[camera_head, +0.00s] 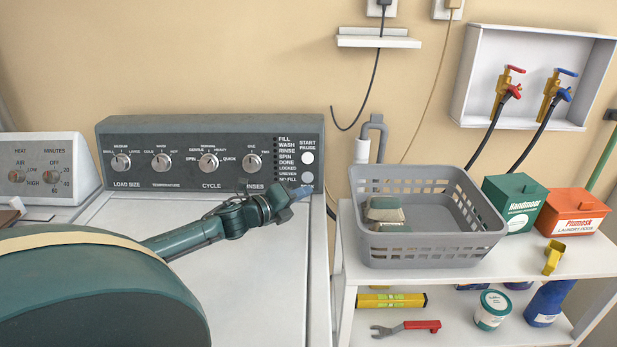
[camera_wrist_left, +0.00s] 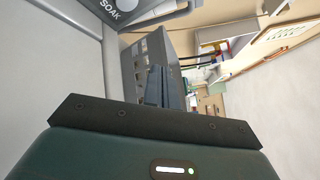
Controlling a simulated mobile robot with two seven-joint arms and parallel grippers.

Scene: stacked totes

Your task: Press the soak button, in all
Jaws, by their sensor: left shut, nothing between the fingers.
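The washer's grey control panel (camera_head: 215,135) stands at the back of the machine. On its right end are a white button under the START PAUSE label (camera_head: 308,158) and a second button (camera_head: 308,177) below it. My right gripper is not in view.
A grey basket (camera_head: 440,258) with cloths stands on the white shelf (camera_head: 520,265) right of the washer. Green (camera_head: 508,196) and orange (camera_head: 575,203) boxes sit beside it. A drain hose (camera_head: 378,130) rises behind. The washer lid (camera_head: 230,290) is clear under my arm.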

